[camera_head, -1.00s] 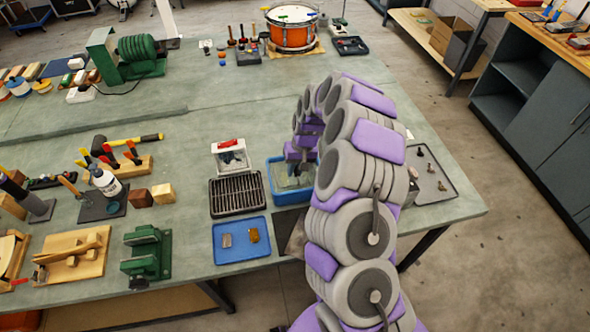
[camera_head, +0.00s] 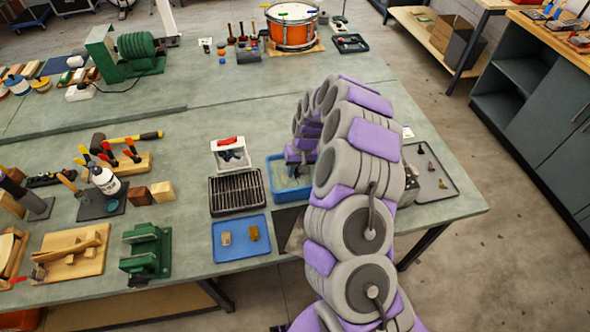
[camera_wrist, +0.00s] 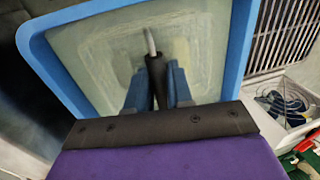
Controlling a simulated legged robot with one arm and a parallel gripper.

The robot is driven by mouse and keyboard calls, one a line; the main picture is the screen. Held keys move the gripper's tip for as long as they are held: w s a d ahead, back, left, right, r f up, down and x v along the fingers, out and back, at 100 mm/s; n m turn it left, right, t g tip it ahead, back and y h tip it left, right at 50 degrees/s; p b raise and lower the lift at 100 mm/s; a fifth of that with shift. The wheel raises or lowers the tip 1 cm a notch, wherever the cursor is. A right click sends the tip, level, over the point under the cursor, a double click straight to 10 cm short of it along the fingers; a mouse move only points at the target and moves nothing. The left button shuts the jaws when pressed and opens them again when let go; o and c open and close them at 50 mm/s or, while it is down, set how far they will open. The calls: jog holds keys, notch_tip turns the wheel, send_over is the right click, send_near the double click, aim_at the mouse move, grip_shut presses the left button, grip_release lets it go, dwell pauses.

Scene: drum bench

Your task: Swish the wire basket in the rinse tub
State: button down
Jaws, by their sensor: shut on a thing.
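The blue rinse tub (camera_head: 275,196) stands on the bench in front of my arm, with cloudy, pale contents. It fills most of the wrist view (camera_wrist: 40,52). My gripper (camera_wrist: 157,85) is over the tub, its blue fingers shut around a dark handle (camera_wrist: 155,68) with a light metal rod at its end. No basket mesh can be made out; the lower part of the held thing is hidden in the murky tub. In the head view my arm hides the gripper and the tub's right side.
A black rack (camera_head: 236,193) stands left of the tub, with a white bin (camera_head: 229,163) behind it. A blue tray (camera_head: 228,256) holding two small pieces lies in front. A grey tray (camera_head: 446,190) with small parts lies right of my arm.

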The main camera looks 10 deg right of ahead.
jog(key=shift+r, duration=0.15)
jog(key=shift+r+p, duration=1.6)
jog(key=shift+r, duration=3.25)
jog(key=shift+s+r, duration=0.1)
